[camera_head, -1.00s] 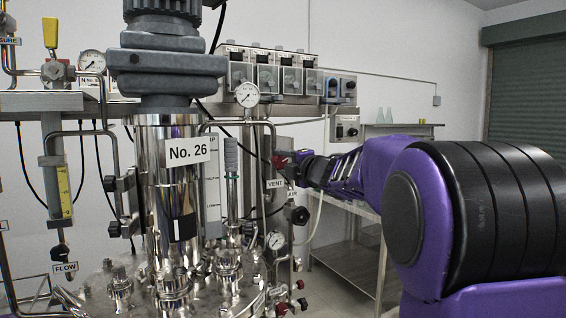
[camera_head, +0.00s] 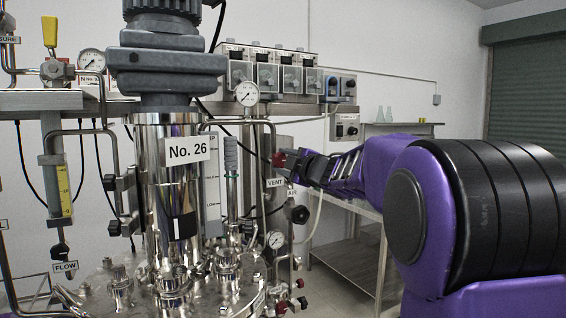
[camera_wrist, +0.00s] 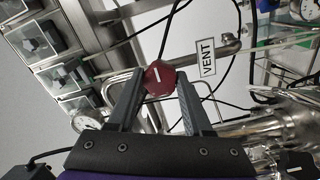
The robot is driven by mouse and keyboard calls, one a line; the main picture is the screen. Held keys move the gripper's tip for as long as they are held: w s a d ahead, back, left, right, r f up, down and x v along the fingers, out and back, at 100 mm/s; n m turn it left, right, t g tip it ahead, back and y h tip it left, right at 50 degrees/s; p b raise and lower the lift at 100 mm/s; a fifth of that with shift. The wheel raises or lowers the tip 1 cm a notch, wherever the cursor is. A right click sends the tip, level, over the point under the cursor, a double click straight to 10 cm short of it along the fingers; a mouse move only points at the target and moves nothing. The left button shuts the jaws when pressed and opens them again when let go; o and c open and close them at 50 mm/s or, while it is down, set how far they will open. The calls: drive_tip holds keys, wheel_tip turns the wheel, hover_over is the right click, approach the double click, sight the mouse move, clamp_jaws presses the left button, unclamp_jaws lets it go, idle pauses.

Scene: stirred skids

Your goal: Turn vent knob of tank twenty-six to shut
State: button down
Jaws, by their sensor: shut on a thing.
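The tank labelled No. 26 (camera_head: 168,215) is a shiny steel column with a dark motor on top, left of centre in the head view. The vent knob (camera_head: 278,160) is dark red and sits just above the VENT label (camera_head: 275,183), right of the tank. In the wrist view the knob (camera_wrist: 159,80) is faceted, with a white line across its face. The VENT label (camera_wrist: 206,57) is right of it there. My gripper (camera_wrist: 160,80) is shut on the knob, one finger on each side. In the head view my gripper (camera_head: 288,160) reaches it from the right.
A pressure gauge (camera_head: 247,94) is above the knob and another gauge (camera_head: 276,240) below it. A black knob (camera_head: 298,214) is close under my gripper, by the AIR label. Grey control boxes (camera_head: 264,74) hang on the wall behind. Thin pipes and cables run close around.

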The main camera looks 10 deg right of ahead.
drive_tip(key=shift+c, duration=1.6)
unclamp_jaws()
drive_tip(key=shift+s, duration=0.1)
